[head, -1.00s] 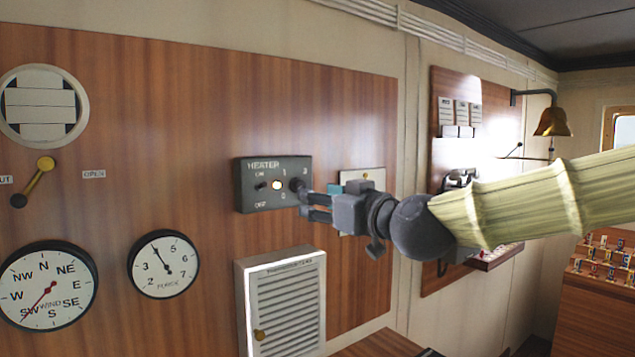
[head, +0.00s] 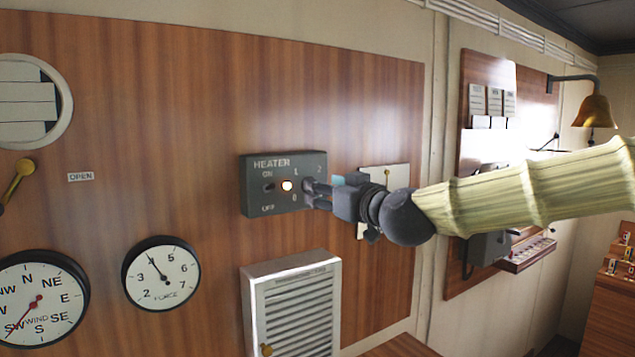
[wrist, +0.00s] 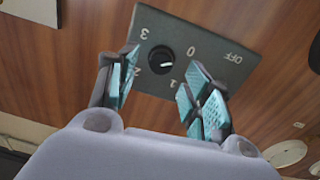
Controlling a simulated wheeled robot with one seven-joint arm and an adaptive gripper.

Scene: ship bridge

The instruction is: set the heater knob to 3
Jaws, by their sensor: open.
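The grey heater box (head: 250,203) is fixed to the wood panel in the head view. It also shows upside down in the wrist view (wrist: 215,62). Its round black knob (wrist: 161,60) is ringed by the numbers 0 to 3. The knob's white mark lies on the side toward 0 and 1, not toward 3. My gripper (head: 312,192) is at the box's right part and hides the knob in the head view. In the wrist view my gripper (wrist: 162,92) is open, its teal-padded fingers apart on either side of the knob's line, with no clear contact.
A toggle switch (head: 268,187) and a glowing lamp (head: 287,186) sit left of the knob. A white louvred cabinet (head: 293,300) juts out below the box. A pale plate (head: 400,178) is on the wall behind my wrist.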

